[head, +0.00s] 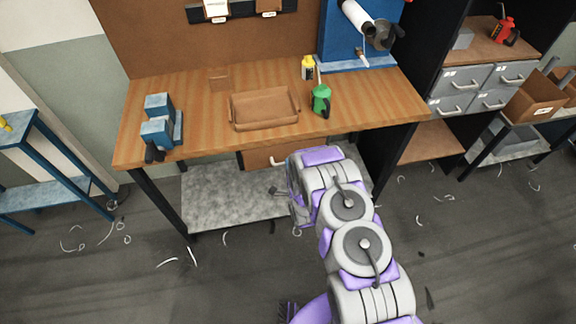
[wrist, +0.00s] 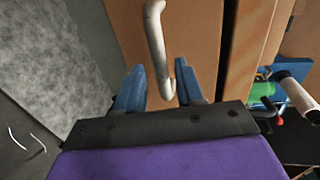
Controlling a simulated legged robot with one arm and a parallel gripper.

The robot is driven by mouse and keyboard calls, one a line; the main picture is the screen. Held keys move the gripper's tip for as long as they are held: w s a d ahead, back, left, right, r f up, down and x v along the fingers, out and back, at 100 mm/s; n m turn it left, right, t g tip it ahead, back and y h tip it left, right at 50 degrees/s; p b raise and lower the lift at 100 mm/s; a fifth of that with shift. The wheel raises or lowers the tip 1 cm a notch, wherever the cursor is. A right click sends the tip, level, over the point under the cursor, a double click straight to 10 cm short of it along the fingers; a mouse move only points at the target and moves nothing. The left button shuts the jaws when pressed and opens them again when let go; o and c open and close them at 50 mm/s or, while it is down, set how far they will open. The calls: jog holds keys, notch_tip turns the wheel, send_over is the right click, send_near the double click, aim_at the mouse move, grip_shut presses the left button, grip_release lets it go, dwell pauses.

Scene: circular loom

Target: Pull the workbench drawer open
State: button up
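The workbench (head: 200,80) has a wooden top, and its brown drawer front (head: 256,158) shows under the front edge, partly hidden by my arm. In the wrist view the drawer front (wrist: 195,25) fills the upper middle. Its pale bar handle (wrist: 155,35) runs down between my two blue fingers. In the head view only a bit of the handle (head: 277,162) shows beside my arm. My gripper (wrist: 157,85) is open, with one finger on each side of the handle's near end. I see space beside the handle, mainly toward the left finger. The drawer looks closed.
A brown tray (head: 262,122), a green can (head: 321,100), a yellow bottle (head: 308,68) and a blue block fixture (head: 158,122) stand on the bench. A grey lower shelf (head: 220,198) lies below the drawer. Floor in front is open, with scattered shavings.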

jog(key=shift+b+x, duration=0.4)
jog(key=shift+x, duration=1.1)
grip_shut()
jog(key=shift+s+f, duration=0.1)
